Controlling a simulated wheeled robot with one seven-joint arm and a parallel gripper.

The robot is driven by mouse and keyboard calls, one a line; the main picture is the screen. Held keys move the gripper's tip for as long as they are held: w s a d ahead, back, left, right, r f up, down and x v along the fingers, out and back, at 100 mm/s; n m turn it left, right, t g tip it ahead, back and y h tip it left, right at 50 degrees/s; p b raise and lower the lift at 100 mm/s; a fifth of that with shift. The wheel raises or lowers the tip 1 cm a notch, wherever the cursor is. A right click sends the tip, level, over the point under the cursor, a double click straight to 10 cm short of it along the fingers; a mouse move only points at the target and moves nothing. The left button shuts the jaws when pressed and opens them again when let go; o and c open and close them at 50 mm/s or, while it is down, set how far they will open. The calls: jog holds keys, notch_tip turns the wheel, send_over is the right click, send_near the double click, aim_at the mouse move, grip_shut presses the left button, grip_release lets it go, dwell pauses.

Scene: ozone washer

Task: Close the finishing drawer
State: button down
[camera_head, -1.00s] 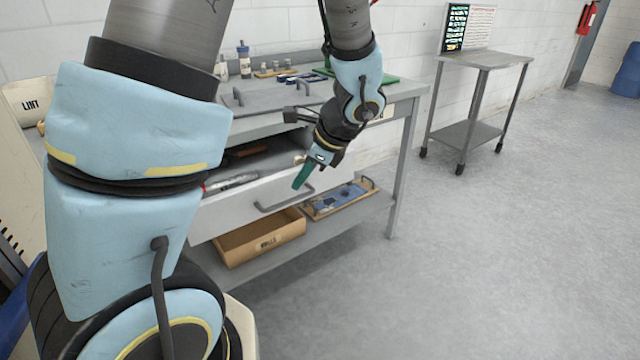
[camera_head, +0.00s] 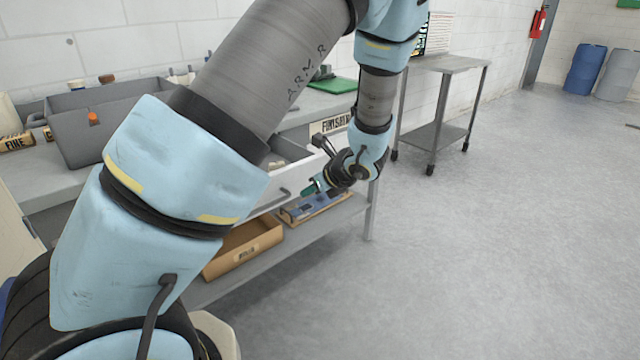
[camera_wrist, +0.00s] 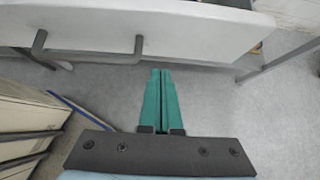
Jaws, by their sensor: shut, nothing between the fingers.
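The finishing drawer has a white front (camera_head: 310,172) with a grey bar handle (camera_head: 272,203). It stands at least partly open under the bench top, with a strip of its inside showing; my arm hides much of it. The label (camera_head: 331,123) on the bench edge is partly hidden. My gripper (camera_head: 311,188) has green fingers and is shut and empty, low beside the drawer front. In the wrist view the fingertips (camera_wrist: 160,72) lie together just below the white front (camera_wrist: 190,25), right of the handle (camera_wrist: 85,53). I cannot tell whether they touch it.
The lower shelf holds a brown box (camera_head: 240,256) and a wooden tray (camera_head: 318,208) near my gripper. A grey bin (camera_head: 70,150) stands on the bench. A wheeled side table (camera_head: 450,64) stands behind. The floor at right is clear.

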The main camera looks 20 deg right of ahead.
aim_at(292, 187)
jog(key=shift+w+a+p, duration=0.15)
jog(key=shift+w+a, duration=0.15)
jog(key=shift+w, duration=0.3)
jog(key=shift+w+a+p, duration=0.2)
jog(key=shift+w+a, duration=0.05)
jog(key=shift+w, duration=0.4)
jog(key=shift+w+a+p, duration=0.15)
jog(key=shift+w+a, duration=0.15)
jog(key=shift+w, duration=0.3)
jog(key=shift+w+a, duration=0.1)
jog(key=shift+w, duration=0.05)
